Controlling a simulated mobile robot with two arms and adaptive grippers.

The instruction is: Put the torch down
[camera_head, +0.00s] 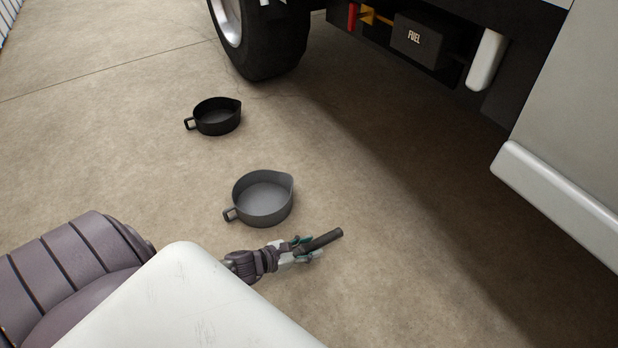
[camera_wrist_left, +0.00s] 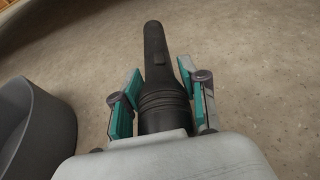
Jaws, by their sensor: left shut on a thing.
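The torch (camera_head: 321,240) is a dark cylinder. My left gripper (camera_head: 299,248) is shut on it, low in the head view near the concrete floor. In the left wrist view, the torch (camera_wrist_left: 160,75) lies between the two green-padded fingers of the left gripper (camera_wrist_left: 163,100), its narrow body pointing away from me. I cannot tell whether the torch touches the floor. My right gripper is not in view.
A grey pan (camera_head: 263,199) stands on the floor just beyond the left gripper, and a black pan (camera_head: 217,117) stands farther back. The truck's tyre (camera_head: 268,45) and fuel box (camera_head: 417,40) are at the top. Bare floor (camera_head: 400,270) lies right of the torch.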

